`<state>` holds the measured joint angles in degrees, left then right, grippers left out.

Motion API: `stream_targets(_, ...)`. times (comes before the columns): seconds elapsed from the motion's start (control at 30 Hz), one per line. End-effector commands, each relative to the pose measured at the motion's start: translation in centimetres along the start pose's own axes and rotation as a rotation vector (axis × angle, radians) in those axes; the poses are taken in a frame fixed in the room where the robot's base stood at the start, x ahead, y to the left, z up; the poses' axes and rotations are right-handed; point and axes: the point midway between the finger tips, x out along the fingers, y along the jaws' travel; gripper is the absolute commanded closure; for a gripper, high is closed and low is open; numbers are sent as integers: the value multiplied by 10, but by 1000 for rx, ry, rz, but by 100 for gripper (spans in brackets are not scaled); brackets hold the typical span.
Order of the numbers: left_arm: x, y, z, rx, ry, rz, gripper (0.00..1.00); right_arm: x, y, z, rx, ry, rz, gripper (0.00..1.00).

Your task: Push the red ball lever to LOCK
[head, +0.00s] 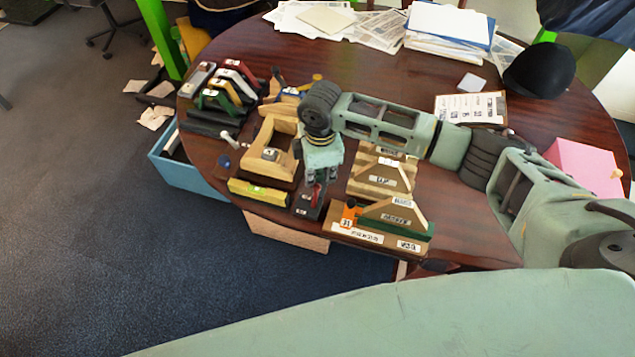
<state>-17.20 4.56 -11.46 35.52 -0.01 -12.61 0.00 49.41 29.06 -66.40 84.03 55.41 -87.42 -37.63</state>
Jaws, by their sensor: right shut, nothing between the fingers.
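My right gripper (319,181) points down over the front edge of the round table, just above a narrow dark block (302,207). Its fingers are shut with nothing seen between them. A small red part (316,195), perhaps the red ball lever, shows right at the fingertips on the dark block. I cannot tell whether the fingers touch it. The gripper hides much of the block, and no LOCK mark is readable. My left gripper is not in view.
A wooden frame (257,160) and a yellow level (258,194) stand left of the gripper. Labelled wooden saddle blocks (378,187) stand close on the right. Coloured clamps (222,92) fill the table's left side. A blue crate (190,184) is on the floor.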

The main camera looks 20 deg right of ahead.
Motion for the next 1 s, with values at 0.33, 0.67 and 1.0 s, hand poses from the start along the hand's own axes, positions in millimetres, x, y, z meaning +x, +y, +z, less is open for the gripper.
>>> stream_targets(0.33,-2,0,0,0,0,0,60,-1,-2,-1,-1,0,-1,100)
stream_targets(0.67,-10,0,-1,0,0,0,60,0,-10,-6,-1,-2,-2,100)
stream_targets(1.0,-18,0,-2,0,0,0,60,-1,-20,-11,-2,-1,-3,100)
